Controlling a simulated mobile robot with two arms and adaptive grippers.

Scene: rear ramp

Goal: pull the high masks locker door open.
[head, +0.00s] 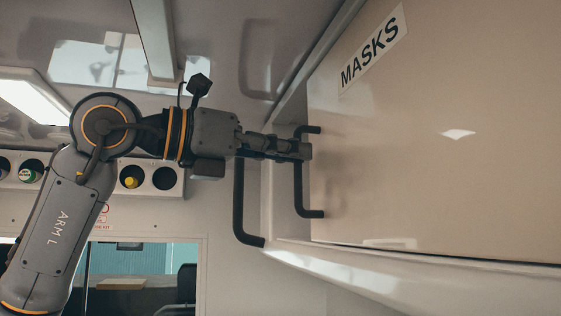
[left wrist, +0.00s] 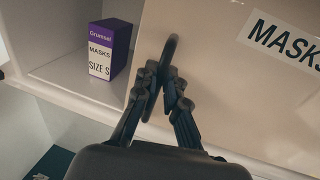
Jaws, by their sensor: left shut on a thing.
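The masks locker door (head: 430,150) is a beige panel with a MASKS label (head: 373,47), high at the right of the head view. A black bar handle (head: 299,190) stands near its left edge. My left gripper (head: 302,150) is shut on this handle; the left wrist view shows its fingers (left wrist: 168,88) on both sides of the bar. In that view the door (left wrist: 215,75) stands at least partly open: the compartment shows past its left edge, with a purple and white masks box (left wrist: 108,55) inside. My right gripper is not in view.
Another black bar (head: 239,200) stands just left of the door handle, behind my left wrist. A light ledge (head: 400,275) runs below the door. Round holders with bottles (head: 131,178) line the wall at left, above a window (head: 145,262).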

